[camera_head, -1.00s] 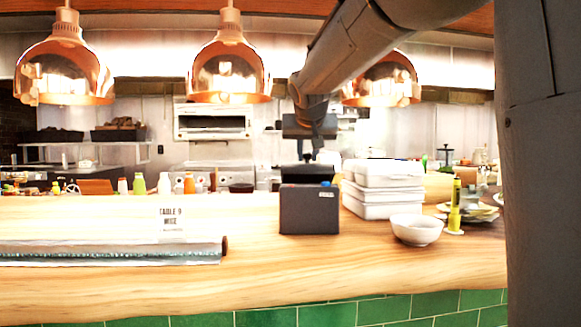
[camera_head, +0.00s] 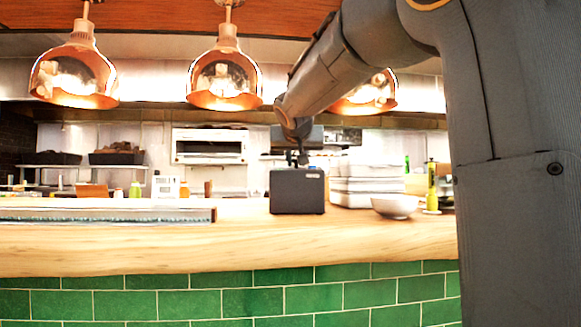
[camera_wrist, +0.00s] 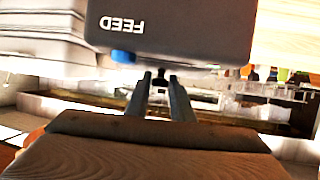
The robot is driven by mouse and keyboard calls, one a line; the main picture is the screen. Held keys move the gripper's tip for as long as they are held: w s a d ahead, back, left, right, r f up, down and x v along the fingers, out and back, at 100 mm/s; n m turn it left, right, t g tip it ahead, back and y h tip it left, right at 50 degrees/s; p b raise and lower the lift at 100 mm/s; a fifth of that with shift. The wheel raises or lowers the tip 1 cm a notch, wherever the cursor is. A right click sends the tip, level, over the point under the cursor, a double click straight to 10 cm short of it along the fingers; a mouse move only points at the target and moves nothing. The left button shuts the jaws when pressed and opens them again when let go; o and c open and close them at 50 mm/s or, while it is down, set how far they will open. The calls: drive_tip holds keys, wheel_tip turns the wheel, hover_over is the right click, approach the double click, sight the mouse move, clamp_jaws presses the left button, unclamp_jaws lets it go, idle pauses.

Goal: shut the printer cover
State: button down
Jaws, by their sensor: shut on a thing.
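The printer (camera_head: 297,192) is a dark grey box on the wooden counter. Its front face, with the word FEED, fills the top of the wrist view upside down (camera_wrist: 185,30). A blue button (camera_wrist: 123,57) sits at its top edge. My gripper (camera_head: 303,160) is at the printer's top; its two fingers (camera_wrist: 161,76) come close to that edge in the wrist view. A small dark piece, seemingly the cover's knob, shows between the fingertips, which are shut on it. The cover itself is hidden behind the front edge, so its angle cannot be told.
White stacked boxes (camera_head: 366,186) stand close to the right of the printer, with a white bowl (camera_head: 395,207) and a yellow bottle (camera_head: 432,190) beyond. Copper lamps (camera_head: 223,80) hang above. Counter between roll and printer is clear.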

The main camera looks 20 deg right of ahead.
drive_tip(key=shift+s+f+b, duration=0.1)
drive_tip(key=shift+f+b, duration=0.65)
drive_tip(key=shift+f, duration=0.25)
drive_tip(key=shift+a+f, duration=0.1)
drive_tip(key=shift+a, duration=0.2)
drive_tip(key=c, duration=1.6)
unclamp_jaws()
drive_tip(key=shift+c, duration=0.2)
drive_tip(key=shift+o, duration=0.4)
drive_tip(key=shift+a, duration=0.25)
drive_tip(key=shift+s+d, duration=0.1)
drive_tip(key=shift+d, duration=0.35)
drive_tip(key=shift+s, duration=0.1)
drive_tip(key=r+v, duration=0.1)
drive_tip(key=v, duration=0.7)
drive_tip(key=shift+a+r, duration=0.15)
drive_tip(key=shift+r, duration=0.05)
